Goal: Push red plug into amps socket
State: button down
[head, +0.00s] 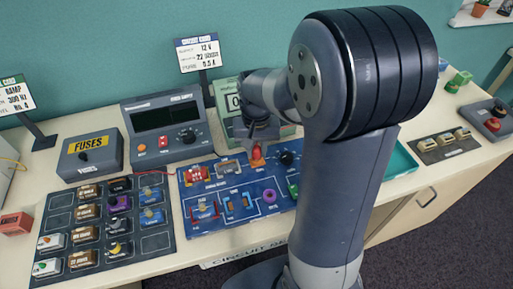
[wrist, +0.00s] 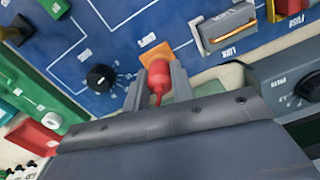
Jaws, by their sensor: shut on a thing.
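My gripper (head: 258,141) is shut on the red plug (head: 257,152), just above the back edge of the blue circuit board (head: 230,218). In the wrist view, the red plug (wrist: 157,80) sits between the two fingers, its rounded end toward the board and a thin red part toward the palm. An orange piece (wrist: 154,55) shows right beyond the plug; I cannot tell whether they touch. The cream and green meter (head: 232,103) stands behind, partly hidden by my arm. I cannot make out the amps socket in either view.
A grey power unit (head: 165,125) and a fuses box (head: 90,154) stand to the left. A dark parts tray (head: 60,215) lies in front of them. A black knob (wrist: 100,77) is near the gripper on the board. A teal tray (head: 405,160) lies right of my arm.

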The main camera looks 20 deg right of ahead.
jog(key=shift+f, duration=0.2)
jog(key=c, duration=1.1)
grip_release()
jog(key=shift+o, duration=0.3)
jog(key=o, duration=0.4)
jog(key=shift+r+p, duration=3.3)
jog(key=shift+r, duration=0.75)
jog(key=shift+f, duration=0.15)
